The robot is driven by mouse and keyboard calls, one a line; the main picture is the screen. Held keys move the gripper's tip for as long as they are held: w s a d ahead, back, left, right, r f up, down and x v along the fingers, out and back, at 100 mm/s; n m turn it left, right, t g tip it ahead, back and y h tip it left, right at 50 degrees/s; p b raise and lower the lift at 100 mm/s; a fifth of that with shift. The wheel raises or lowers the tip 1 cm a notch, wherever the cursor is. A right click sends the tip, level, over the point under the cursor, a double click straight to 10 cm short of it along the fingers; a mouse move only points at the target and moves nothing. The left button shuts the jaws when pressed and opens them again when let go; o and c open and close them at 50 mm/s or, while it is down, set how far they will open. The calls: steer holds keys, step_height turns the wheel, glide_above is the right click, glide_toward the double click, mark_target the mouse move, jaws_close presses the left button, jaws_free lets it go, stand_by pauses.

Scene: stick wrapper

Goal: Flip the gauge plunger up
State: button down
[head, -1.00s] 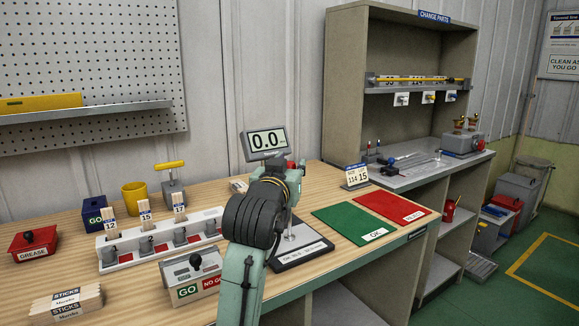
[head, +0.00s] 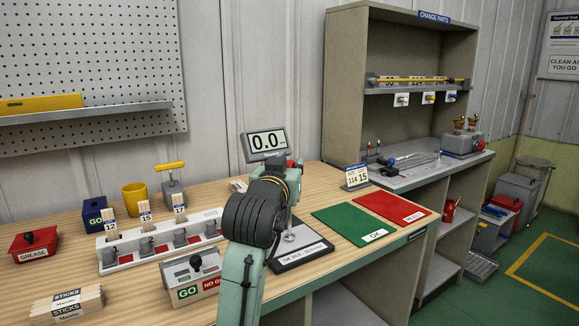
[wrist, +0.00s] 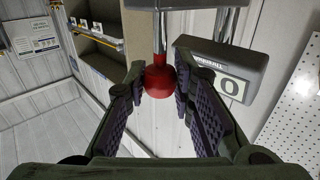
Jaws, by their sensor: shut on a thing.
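The gauge stands on a dark base (head: 302,254) on the wooden bench, with its grey display (head: 265,141) reading about 0.0. My arm covers much of the gauge in the head view. In the wrist view, the plunger's red ball knob (wrist: 159,80) is at the end of a metal stem (wrist: 159,35), between my fingertips. My gripper (wrist: 157,92) is shut on this red knob, one purple-padded finger on each side. The display also shows in the wrist view (wrist: 222,68), right of the stem.
A green OK mat (head: 350,222) and a red mat (head: 392,206) lie right of the gauge. A GO/NO GO box (head: 192,278) and a white stick rack (head: 130,255) stand to the left.

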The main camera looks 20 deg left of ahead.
step_height(320, 180, up, 4)
steer(key=shift+r+p, duration=0.2)
steer(key=shift+p, duration=1.05)
steer(key=shift+f, duration=0.1)
steer(key=c, duration=1.3)
jaws_free()
steer(key=shift+c, duration=0.2)
steer(key=s+d, duration=0.1)
steer(key=s, duration=1.1)
steer(key=shift+d, duration=0.25)
